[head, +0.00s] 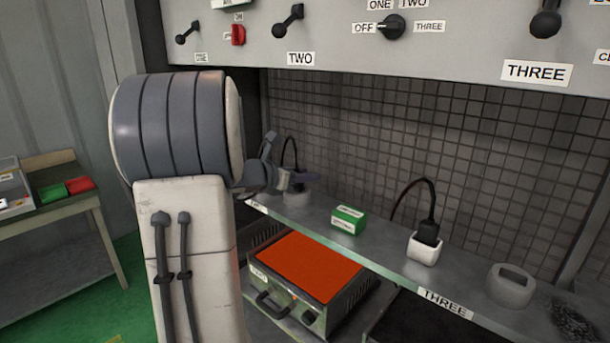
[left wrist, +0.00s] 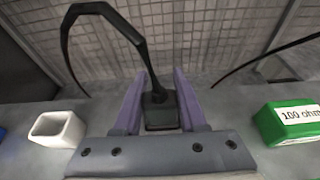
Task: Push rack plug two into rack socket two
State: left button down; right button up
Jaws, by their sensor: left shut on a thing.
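My left gripper (head: 292,180) is shut on a black plug (left wrist: 160,110) with a thick black cable looping up. In the left wrist view the purple fingers (left wrist: 159,100) stand on both sides of it. In the head view the gripper is at the shelf, right above a grey round socket (head: 297,198). Fingers and arm hide the plug's lower end, so I cannot tell how deep it sits. An empty white square holder (left wrist: 57,129) is to the left in the wrist view. My right gripper is not in view.
A green box (head: 348,219) stands on the shelf right of the gripper; the wrist view shows its "100 ohm" label. Farther right are a plug in a white holder (head: 423,249) and an empty grey socket (head: 511,286). An orange-topped heater (head: 305,265) sits below.

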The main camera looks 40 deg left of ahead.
pick_arm(q)
jog(key=shift+f, duration=0.25)
jog(key=shift+c, duration=1.9)
grip_release()
jog(key=b+v, duration=0.2)
jog(key=v, duration=0.8)
jog(key=shift+s, duration=0.3)
jog(key=shift+r, duration=0.1)
